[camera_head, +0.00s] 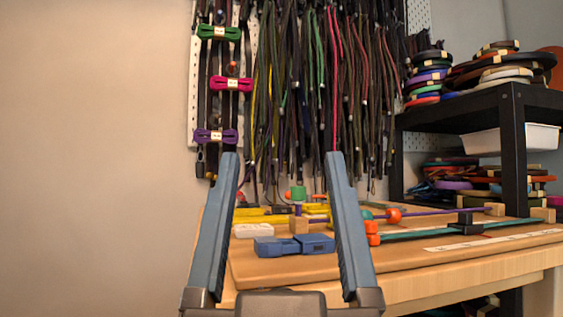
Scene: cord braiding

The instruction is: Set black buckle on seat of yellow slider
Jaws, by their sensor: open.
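My gripper (282,156) is open and empty, its two blue-grey fingers pointing up and forward in front of the work table. A black block-like piece (466,222), which may be the black buckle, sits at the teal cord on the right of the board. Long yellow pieces (262,218) lie at the back of the board, seen between the fingers. I cannot tell which of them is the yellow slider, and its seat is not clear from here. The right finger hides part of the board.
A blue buckle-like piece (293,245) and a white block (253,230) lie on the wooden board (420,262) between the fingers. Cords hang on the wall (320,90). A black shelf (513,150) stands right.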

